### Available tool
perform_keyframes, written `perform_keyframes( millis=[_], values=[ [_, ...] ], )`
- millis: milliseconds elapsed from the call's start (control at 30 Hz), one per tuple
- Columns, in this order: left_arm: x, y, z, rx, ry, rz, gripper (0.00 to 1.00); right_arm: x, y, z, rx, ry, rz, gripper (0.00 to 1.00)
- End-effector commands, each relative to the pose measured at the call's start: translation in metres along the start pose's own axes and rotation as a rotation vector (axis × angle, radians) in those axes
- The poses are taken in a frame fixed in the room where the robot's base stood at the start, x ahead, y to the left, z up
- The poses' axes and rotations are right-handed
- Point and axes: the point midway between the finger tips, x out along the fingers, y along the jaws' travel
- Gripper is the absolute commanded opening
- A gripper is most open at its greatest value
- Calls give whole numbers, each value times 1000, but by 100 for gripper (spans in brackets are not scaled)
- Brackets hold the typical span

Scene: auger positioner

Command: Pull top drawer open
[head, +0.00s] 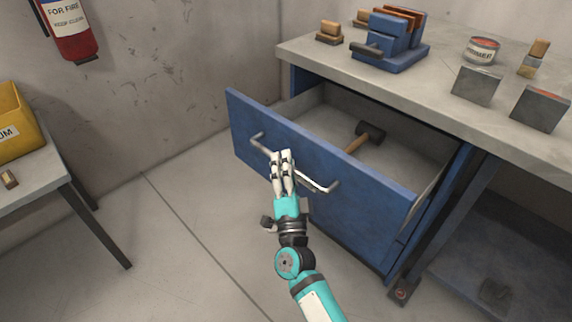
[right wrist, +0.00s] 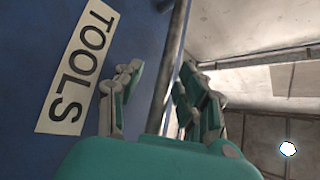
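The top drawer (head: 328,168) of the blue workbench is pulled well out, and its inside shows. A hammer (head: 366,136) with a dark head and wooden handle lies in it. The drawer's metal bar handle (head: 318,183) runs across its front. My right gripper (head: 282,155) is at the left-middle part of this handle. In the right wrist view, the handle (right wrist: 172,62) runs between the fingers of my right gripper (right wrist: 160,88), which are drawn in around it. A "TOOLS" label (right wrist: 78,68) shows on the blue front. My left gripper is not in view.
A side table (head: 30,172) with a yellow bin (head: 14,125) stands left. The floor (head: 160,250) before the drawer is clear except for my arm.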

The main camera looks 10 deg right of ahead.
Motion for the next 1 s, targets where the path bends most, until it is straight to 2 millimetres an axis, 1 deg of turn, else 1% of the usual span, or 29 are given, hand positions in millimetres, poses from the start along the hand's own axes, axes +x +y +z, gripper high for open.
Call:
perform_keyframes(
  millis=[167,267,367,600,700,833,1000],
  values=[
    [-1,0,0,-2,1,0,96,0,-1,0,1,1,-2,38],
    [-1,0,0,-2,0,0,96,-8,-1,0,1,1,-1,38],
    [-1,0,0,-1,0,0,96,-23,-1,0,0,-1,0,38],
    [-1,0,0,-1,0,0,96,-75,0,0,0,-2,1,38],
    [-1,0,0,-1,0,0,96,-94,0,0,-1,-2,1,38],
    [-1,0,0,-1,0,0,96,-110,0,0,0,0,0,38],
    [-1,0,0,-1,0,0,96,-120,0,0,1,1,-1,38]
  ],
)
